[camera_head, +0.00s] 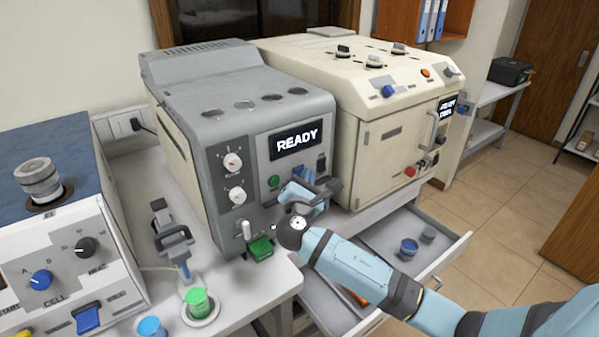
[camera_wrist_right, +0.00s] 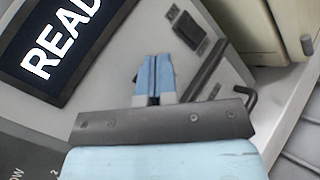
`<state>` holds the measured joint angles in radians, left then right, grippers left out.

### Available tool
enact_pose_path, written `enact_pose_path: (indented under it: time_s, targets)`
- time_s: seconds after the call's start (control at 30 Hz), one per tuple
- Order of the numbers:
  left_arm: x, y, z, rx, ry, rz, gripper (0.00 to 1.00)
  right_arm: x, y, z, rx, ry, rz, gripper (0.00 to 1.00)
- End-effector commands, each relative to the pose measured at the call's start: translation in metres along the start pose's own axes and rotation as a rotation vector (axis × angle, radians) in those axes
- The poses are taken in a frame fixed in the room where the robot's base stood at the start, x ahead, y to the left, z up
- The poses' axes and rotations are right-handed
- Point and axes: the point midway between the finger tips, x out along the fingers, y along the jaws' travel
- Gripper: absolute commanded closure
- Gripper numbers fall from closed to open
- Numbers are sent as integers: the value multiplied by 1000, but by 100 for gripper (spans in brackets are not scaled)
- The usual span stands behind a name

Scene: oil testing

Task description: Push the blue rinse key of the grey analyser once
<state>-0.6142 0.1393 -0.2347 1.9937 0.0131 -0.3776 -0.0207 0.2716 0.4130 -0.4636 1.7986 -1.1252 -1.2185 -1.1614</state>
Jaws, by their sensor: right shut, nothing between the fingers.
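The grey analyser (camera_head: 215,130) stands on the white bench in the head view, its lit display (camera_head: 295,141) reading READY. The display also shows in the wrist view (camera_wrist_right: 60,40). My right gripper (camera_head: 312,184) is shut and empty at the front panel, below the display and right of the round green button (camera_head: 273,181). In the wrist view its narrow blue fingers (camera_wrist_right: 155,68) are together, pointing at the panel. I cannot clearly make out the blue rinse key; the gripper may hide it. Contact with the panel cannot be told. My left gripper is out of view.
A cream machine (camera_head: 385,130) stands close on the right. Below it is an open drawer (camera_head: 440,238) with small cups. A blue-topped white instrument (camera_head: 60,225) stands left. A green cup (camera_head: 199,301) and blue cup (camera_head: 151,327) are on the bench in front. A green block (camera_head: 260,249) sits low on the analyser.

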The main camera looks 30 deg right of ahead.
Motion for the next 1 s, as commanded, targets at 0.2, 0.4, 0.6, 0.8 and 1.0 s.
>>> enact_pose_path:
  time_s: [0.2,0.4,0.6,0.8,1.0]
  targets:
    - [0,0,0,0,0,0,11,0,0,0,0,0,0,100]
    - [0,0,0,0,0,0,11,1,1,-1,0,0,0,100]
    - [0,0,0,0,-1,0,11,3,2,-2,1,-1,0,100]
    - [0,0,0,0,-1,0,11,4,4,-3,1,-1,0,100]
    - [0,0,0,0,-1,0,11,6,4,-4,1,-1,0,100]
